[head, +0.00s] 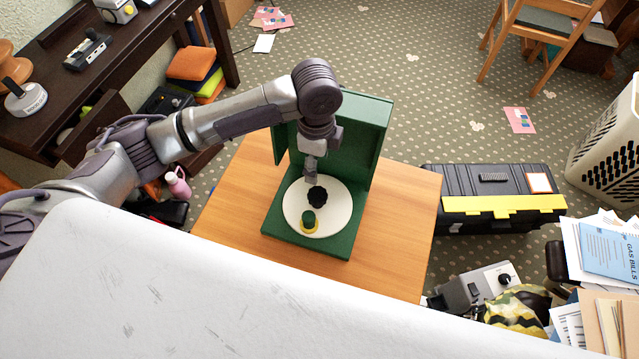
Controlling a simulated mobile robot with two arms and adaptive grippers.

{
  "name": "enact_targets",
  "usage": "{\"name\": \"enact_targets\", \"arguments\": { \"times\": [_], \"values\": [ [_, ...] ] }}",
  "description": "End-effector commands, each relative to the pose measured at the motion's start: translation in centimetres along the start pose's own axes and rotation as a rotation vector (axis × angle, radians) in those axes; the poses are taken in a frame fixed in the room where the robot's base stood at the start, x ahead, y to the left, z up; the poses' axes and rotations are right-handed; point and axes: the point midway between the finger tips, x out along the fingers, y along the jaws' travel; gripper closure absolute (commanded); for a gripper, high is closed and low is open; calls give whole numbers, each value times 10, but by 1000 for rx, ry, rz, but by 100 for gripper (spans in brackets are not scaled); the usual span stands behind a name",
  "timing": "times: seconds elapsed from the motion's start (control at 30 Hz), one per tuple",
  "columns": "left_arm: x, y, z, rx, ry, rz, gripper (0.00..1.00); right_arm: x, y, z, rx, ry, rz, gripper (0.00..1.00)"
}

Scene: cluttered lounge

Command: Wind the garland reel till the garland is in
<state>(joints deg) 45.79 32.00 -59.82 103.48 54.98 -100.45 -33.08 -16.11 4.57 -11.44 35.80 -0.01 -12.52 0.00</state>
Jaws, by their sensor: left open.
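The reel is a green box (283,240) with its tall lid (365,130) standing open at the back, on a small wooden table (405,225). A white disc (333,213) lies in the box with a black knob (317,196) at its middle. A green knob with a yellow base (308,221) stands near the disc's front edge. My left gripper (311,179) points down over the far part of the disc, behind the black knob. It holds nothing that I can see; whether it touches the disc is unclear. I cannot make out a garland. My right gripper is out of view.
A black toolbox with a yellow band (492,203) stands right of the table. Papers (604,250) and a grey device (480,285) are at the lower right. A dark desk (110,70) is at the left. The table's right part is bare.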

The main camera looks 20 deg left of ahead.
Motion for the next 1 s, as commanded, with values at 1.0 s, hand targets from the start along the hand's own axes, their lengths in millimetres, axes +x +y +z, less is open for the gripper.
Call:
{"name": "enact_targets", "arguments": {
  "times": [1.0],
  "values": [
    [134, 0, -1, -3, 2, -3, 39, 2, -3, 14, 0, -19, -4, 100]
  ]
}}
